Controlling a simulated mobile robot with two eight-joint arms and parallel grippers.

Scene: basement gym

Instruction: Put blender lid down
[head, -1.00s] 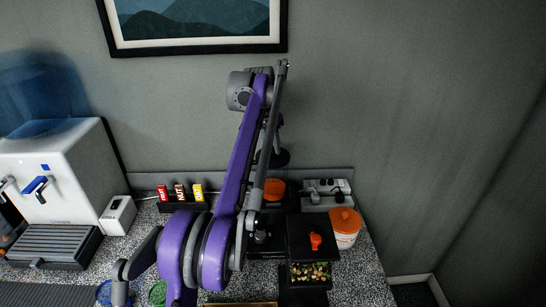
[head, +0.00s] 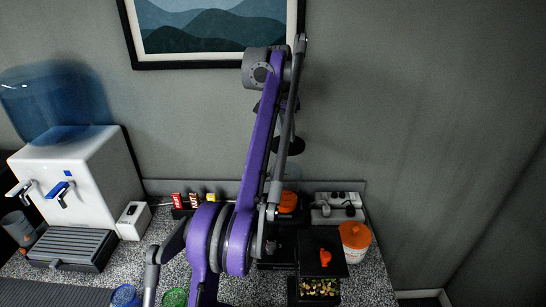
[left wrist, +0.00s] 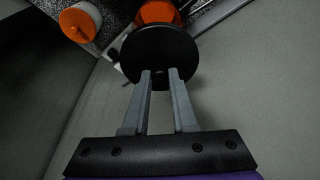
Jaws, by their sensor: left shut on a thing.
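The blender lid (left wrist: 160,48) is a round black disc. My left gripper (left wrist: 160,76) is shut on its small knob in the left wrist view. In the head view the lid (head: 292,146) hangs in the air in front of the back wall, above the rear of the speckled counter. My purple arm covers part of it and most of the gripper. An orange-topped item (head: 287,202) stands below the lid, apart from it. My right gripper is not in view.
A white canister with an orange lid (head: 354,236), a black box with an orange knob (head: 320,240) and a power strip (head: 337,200) crowd the right side. Snack bars (head: 178,200) stand at the back. A water dispenser (head: 75,170) is at left. Bare counter shows at right (head: 367,280).

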